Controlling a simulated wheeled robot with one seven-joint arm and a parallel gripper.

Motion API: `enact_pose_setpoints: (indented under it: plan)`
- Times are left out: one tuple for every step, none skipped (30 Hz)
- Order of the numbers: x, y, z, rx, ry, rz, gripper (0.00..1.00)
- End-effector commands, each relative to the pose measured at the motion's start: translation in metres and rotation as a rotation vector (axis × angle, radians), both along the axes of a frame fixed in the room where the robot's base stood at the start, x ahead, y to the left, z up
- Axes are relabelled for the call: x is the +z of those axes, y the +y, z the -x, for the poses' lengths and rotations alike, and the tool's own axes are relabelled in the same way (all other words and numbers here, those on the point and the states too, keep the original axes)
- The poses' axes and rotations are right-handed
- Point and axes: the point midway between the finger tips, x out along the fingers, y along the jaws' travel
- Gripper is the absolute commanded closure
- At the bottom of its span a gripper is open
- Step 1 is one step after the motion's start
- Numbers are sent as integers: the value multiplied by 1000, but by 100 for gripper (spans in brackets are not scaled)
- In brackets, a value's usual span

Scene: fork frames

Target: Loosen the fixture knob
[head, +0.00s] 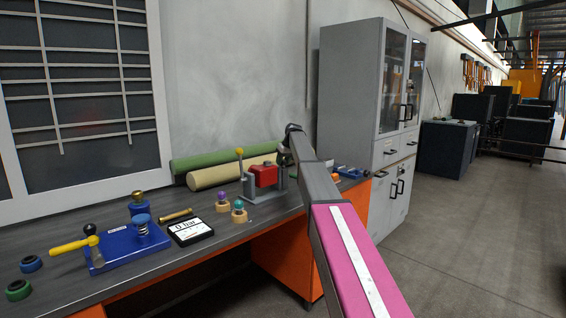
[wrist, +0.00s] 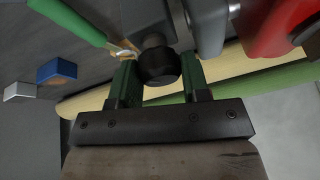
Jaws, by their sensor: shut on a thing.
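The grey fixture (head: 266,193) stands on the bench with a red block (head: 263,176) in it, and a yellow-tipped lever (head: 239,153) rises at its left. In the wrist view the grey fixture body (wrist: 207,25) and red block (wrist: 270,25) are at the upper right. The black, round fixture knob (wrist: 157,66) sits between the green fingers of my gripper (wrist: 158,82), which is shut on it. In the head view my arm reaches to the fixture's right side and hides the knob; the fingers are hardly visible there.
Green (head: 220,157) and cream (head: 215,175) rolls lie along the wall behind the fixture. Stoppers on wooden rings (head: 239,215), a gauge (head: 190,231) and a blue device (head: 130,247) stand to the left. A grey cabinet (head: 352,95) is on the right. A green-handled item (wrist: 70,20) is near the knob.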

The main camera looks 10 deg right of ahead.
Motion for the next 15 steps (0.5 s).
enact_pose_setpoints:
  plan:
    - [0, 0, -1, 43, 2, -1, 81]
    - [0, 0, -1, 73, 2, -2, 81]
    - [0, 0, -1, 110, 1, -1, 81]
    - [0, 0, -2, 139, 1, -1, 81]
    - [0, 0, -2, 168, 2, -1, 81]
    - [0, 0, -2, 206, 1, -1, 81]
    - [0, 0, -2, 234, 2, -1, 81]
    - [0, 0, -2, 263, 2, -1, 81]
    - [0, 0, -2, 301, 2, -1, 81]
    - [0, 0, -2, 329, 2, -1, 81]
    - [0, 0, -2, 358, 3, -2, 81]
    - [0, 0, -2, 395, 2, -1, 81]
    - [0, 0, -2, 424, 2, -1, 81]
    - [0, 0, -2, 452, 2, -1, 81]
    - [0, 0, -2, 489, 1, -1, 81]
